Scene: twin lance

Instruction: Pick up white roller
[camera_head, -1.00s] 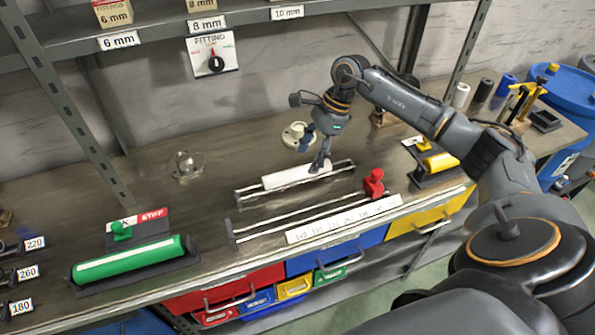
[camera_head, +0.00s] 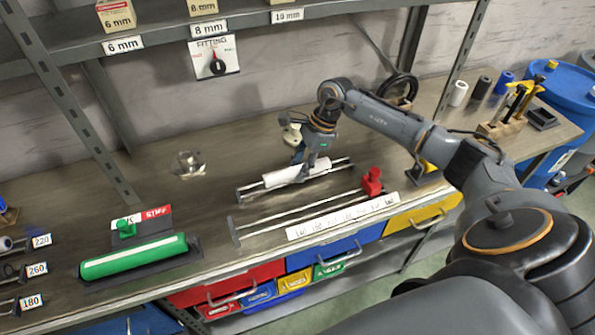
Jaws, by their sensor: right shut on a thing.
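The white roller (camera_head: 284,176) lies along a dark rail rack (camera_head: 256,191) on the workbench, in the middle of the head view. My right gripper (camera_head: 303,168) points down at the roller's right half and is shut on it. The fingers hide a small part of the roller. I cannot tell whether the roller is clear of the rails. My left gripper is not in view.
A second rail with a red slider (camera_head: 372,181) and a number strip (camera_head: 343,216) lies in front. A green roller (camera_head: 134,257) sits in its holder at left. A glass item (camera_head: 187,164) stands behind. Shelf posts rise at the back.

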